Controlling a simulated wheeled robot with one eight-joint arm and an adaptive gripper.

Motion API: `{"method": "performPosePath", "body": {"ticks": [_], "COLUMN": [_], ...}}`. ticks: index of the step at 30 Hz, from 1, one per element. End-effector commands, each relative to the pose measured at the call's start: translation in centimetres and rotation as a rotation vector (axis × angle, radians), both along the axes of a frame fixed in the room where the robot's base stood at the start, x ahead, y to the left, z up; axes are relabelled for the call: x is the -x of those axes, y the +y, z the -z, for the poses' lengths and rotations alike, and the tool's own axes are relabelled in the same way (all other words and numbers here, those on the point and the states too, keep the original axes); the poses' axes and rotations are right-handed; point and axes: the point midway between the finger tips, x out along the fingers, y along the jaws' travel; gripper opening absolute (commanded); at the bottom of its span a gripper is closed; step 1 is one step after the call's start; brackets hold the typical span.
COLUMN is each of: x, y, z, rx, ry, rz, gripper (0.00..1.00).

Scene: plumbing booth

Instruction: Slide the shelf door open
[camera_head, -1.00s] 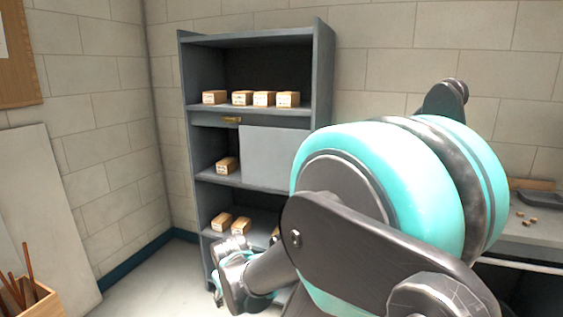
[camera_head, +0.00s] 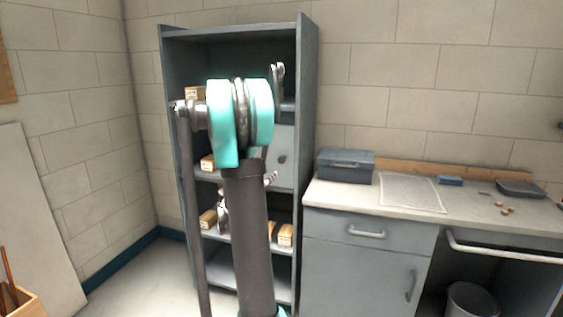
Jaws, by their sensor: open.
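The grey shelf unit (camera_head: 308,110) stands against the back wall. Its shelf door, a flat light-grey panel (camera_head: 286,143), covers the right part of the middle compartment. A small dark round spot shows on the panel, and its left part is hidden behind my arm. The left part of that compartment is open and shows a wooden block (camera_head: 207,162). My gripper (camera_head: 270,179) is mostly hidden behind my upright arm; only small metallic parts show beside it, at the height of the middle and lower shelves. Nothing is seen held. Whether it touches the door cannot be told.
A grey workbench (camera_head: 325,195) with a toolbox (camera_head: 346,166) stands right of the shelf. A bin (camera_head: 472,300) is under it. A pale board (camera_head: 40,200) leans on the left wall. Floor between board and shelf is clear.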

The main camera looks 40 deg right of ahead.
Motion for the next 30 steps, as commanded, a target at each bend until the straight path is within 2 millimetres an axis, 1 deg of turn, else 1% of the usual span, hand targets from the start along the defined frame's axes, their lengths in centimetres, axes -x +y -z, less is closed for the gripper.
{"method": "performPosePath", "body": {"ticks": [5,24,27,30], "x": [-1.0,-7.5,-8.3,-8.8], "y": [-1.5,-11.9,-13.1,-13.9], "z": [0.0,0.0,0.0,0.0], "rx": [0.006,0.002,0.002,0.002], "ry": [0.004,0.002,0.002,0.002], "rz": [0.002,0.002,0.001,0.001], "gripper": [0.52,0.52,0.52,0.52]}}
